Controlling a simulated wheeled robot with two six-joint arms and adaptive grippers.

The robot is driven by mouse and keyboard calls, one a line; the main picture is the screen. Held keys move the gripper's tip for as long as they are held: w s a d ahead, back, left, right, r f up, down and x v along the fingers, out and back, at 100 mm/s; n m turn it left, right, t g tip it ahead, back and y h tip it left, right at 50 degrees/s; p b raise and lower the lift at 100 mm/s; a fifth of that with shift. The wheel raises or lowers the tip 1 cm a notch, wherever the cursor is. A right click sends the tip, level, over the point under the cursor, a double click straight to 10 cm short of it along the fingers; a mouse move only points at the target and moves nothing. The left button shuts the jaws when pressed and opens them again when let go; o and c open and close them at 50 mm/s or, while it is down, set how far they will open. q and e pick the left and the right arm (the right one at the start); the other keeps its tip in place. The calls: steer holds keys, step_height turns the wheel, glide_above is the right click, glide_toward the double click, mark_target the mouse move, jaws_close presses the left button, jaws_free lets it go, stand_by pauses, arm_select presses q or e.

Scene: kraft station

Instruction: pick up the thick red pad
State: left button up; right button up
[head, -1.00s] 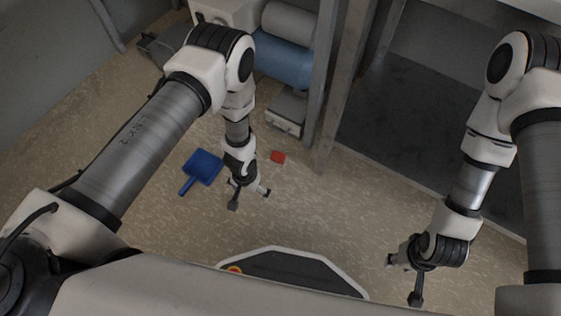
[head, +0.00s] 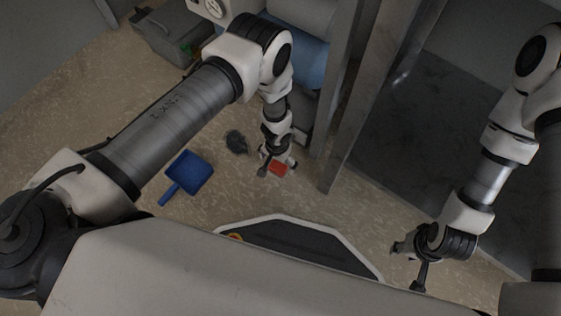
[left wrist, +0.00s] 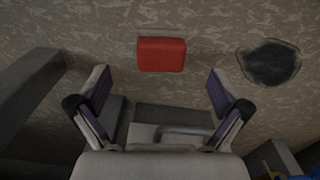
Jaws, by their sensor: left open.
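The thick red pad (head: 278,169) lies flat on the speckled floor near the foot of a grey post. In the left wrist view the pad (left wrist: 162,54) shows whole, as a red block ahead of my fingertips and roughly centred between them. My left gripper (head: 277,161) is open and empty, pointing down just beside the pad; its two fingers (left wrist: 158,97) stand wide apart in the left wrist view. In the head view it covers part of the pad's upper edge. My right gripper (head: 408,262) hangs far to the right, away from the pad; its fingers are too small to judge.
A blue dustpan (head: 187,175) lies on the floor to the left. A dark round patch or clump (head: 237,141) lies near the left gripper, also in the left wrist view (left wrist: 269,63). Grey posts (head: 345,110) stand right of the pad. A grey toolbox (head: 165,35) is at the back left.

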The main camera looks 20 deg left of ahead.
mark_target(278, 167)
arm_select(q)
steer(key=f+b, duration=0.3)
steer(key=f, duration=0.3)
steer(key=shift+w, duration=0.2)
steer(key=shift+r, duration=0.15)
steer(key=shift+c, duration=0.7)
steer(key=c, duration=1.3)
steer(key=shift+o, duration=0.2)
steer(key=shift+s, duration=0.1)
step_height(278, 167, up, 10)
steer(key=p, duration=0.7)
steer(key=shift+r, duration=0.1)
steer(key=shift+o, duration=0.7)
